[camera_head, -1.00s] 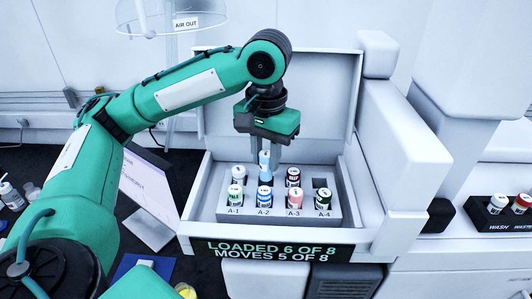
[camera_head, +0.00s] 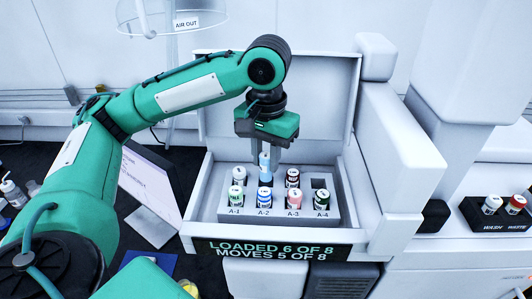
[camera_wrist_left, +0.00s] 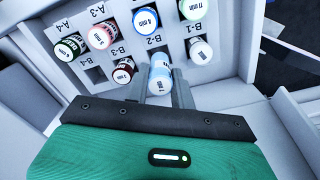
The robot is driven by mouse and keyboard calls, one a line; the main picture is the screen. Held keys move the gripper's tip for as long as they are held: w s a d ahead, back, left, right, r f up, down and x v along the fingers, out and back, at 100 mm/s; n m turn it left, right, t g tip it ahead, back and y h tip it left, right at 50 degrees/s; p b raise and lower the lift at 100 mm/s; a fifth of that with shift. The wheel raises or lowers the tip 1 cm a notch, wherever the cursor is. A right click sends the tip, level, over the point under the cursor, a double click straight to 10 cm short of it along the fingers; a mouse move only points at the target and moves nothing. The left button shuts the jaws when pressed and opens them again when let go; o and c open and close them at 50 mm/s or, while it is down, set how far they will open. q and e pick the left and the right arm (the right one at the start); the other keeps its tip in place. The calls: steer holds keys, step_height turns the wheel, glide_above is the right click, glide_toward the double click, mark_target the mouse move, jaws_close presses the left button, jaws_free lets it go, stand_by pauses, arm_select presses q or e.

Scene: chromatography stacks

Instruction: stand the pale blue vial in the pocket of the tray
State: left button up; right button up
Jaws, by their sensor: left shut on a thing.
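The pale blue vial (camera_head: 265,163) is upright between the fingers of my left gripper (camera_head: 266,150), which is shut on it. It is over the back row of the grey tray (camera_head: 226,214), behind the blue-banded vial at A-2, and its top stands higher than its neighbours. The wrist view shows the vial (camera_wrist_left: 160,72) at the B-2 place, between a dark red-banded vial (camera_wrist_left: 124,71) and a white-capped vial (camera_wrist_left: 200,51). Its lower end is hidden, so I cannot tell how deep it sits. My right gripper is out of view.
Several vials fill the tray's front row. An empty square pocket (camera_head: 319,183) is at the back right. The tray sits in a white box with a raised lid (camera_head: 325,100) behind. A black rack (camera_head: 485,217) with capped bottles stands far right.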

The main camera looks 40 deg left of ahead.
mark_target(266, 171)
arm_select(q)
steer(key=shift+p, duration=0.35)
steer(key=shift+f, duration=0.15)
steer(key=shift+f, duration=0.9)
steer(key=shift+f+b, duration=0.2)
steer(key=shift+b, duration=0.1)
steer(key=shift+f, duration=0.2)
steer(key=shift+f, duration=0.45)
